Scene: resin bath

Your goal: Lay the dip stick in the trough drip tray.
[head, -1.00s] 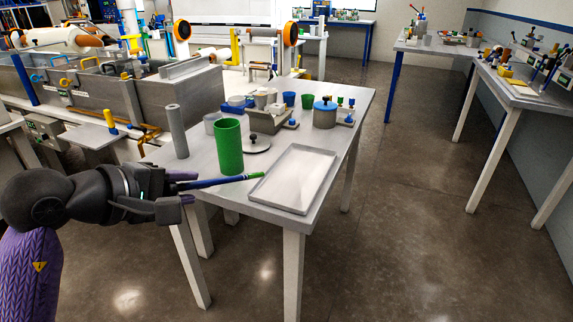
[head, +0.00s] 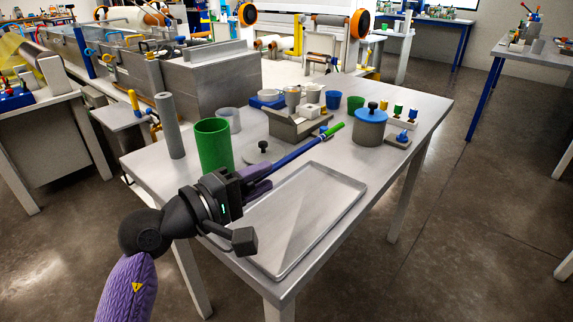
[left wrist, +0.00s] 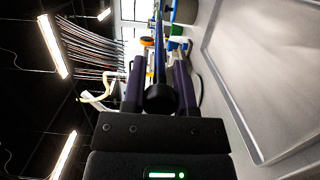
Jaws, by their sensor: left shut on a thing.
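My left gripper (head: 262,180) is shut on the dip stick (head: 300,153), a blue rod with a green end. The stick points away from me and to the right, above the table, with its green tip near the grey box. The left wrist view shows the stick (left wrist: 159,50) between my purple fingers (left wrist: 160,80). The drip tray (head: 335,225) is a flat, empty, pale metal tray with a low rim on the near part of the table. My gripper is over its left side. In the left wrist view the tray (left wrist: 270,70) is at the right. My right gripper is not in view.
A green cup (head: 214,146) and a grey cylinder (head: 169,125) stand left of the tray. A lid with a black knob (head: 263,147), a grey box (head: 297,124) and a blue-lidded pot (head: 370,125) stand behind it.

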